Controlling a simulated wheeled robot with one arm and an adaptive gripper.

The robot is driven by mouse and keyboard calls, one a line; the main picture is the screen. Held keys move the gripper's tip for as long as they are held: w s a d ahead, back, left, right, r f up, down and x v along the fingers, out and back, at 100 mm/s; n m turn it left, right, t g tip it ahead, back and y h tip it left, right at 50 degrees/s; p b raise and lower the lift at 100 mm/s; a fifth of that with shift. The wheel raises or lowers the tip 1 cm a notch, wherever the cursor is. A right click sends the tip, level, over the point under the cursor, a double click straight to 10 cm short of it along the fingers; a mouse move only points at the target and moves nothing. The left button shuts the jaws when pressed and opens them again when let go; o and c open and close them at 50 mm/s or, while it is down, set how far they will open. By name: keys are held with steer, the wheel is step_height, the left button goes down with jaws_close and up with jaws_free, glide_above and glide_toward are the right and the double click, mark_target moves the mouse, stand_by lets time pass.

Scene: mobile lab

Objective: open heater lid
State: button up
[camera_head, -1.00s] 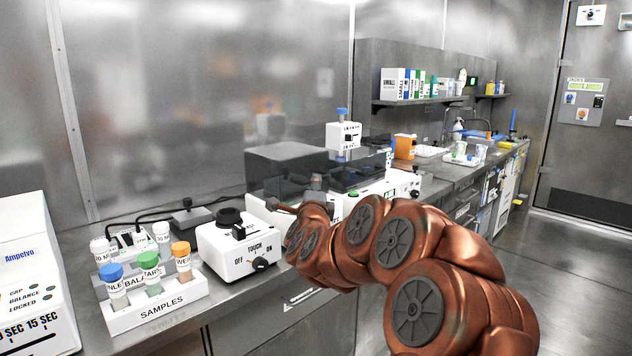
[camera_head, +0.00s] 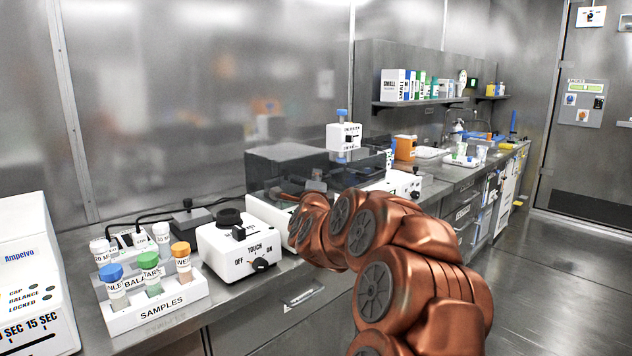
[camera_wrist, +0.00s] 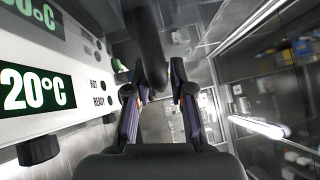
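The heater (camera_head: 265,209) is a white unit with a smoky, see-through lid (camera_head: 288,168) on the bench against the back wall. My arm covers part of its front in the head view. In the wrist view the heater's white front panel (camera_wrist: 75,95) is at the left, with green temperature displays, one reading 20°C, and dark knobs. My gripper (camera_wrist: 157,88) is open. A dark rounded bar (camera_wrist: 148,45), perhaps the lid's handle, reaches down from the top between the fingers. I cannot tell whether it touches them. The gripper is hidden behind my arm in the head view.
A white touch mixer (camera_head: 240,255) stands just left of the heater. A white device (camera_head: 404,184) stands right of the heater.

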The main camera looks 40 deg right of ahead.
jaws_close()
steer(key=shift+r, duration=0.1)
stand_by(0.3)
